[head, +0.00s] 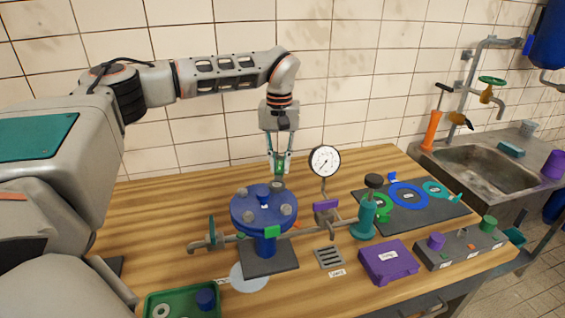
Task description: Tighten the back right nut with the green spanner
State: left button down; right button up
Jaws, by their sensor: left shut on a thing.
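The blue round flange (264,212) stands on a blue pedestal with a dark square base on the wooden bench. Grey nuts sit around its top, including a front right nut (286,210) and a back left nut (241,192). My left gripper (280,167) points down above the flange's back right edge, shut on the green spanner (280,168). Only a small green part of the spanner shows between the fingers. A grey piece (278,186) is directly below it at the back right nut's place; I cannot tell whether the spanner touches it. My right gripper is not in view.
A pressure gauge (325,161) stands close right of the gripper. A pipe with a teal valve (366,216) runs right. A dark mat (440,213) holds coloured rings. A purple box (388,262) and green tray (176,296) are in front. The bench behind the flange is clear.

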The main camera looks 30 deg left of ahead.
pick_arm(q)
jog(key=shift+r, duration=0.45)
dwell(0.3)
jog(key=shift+r, duration=1.65)
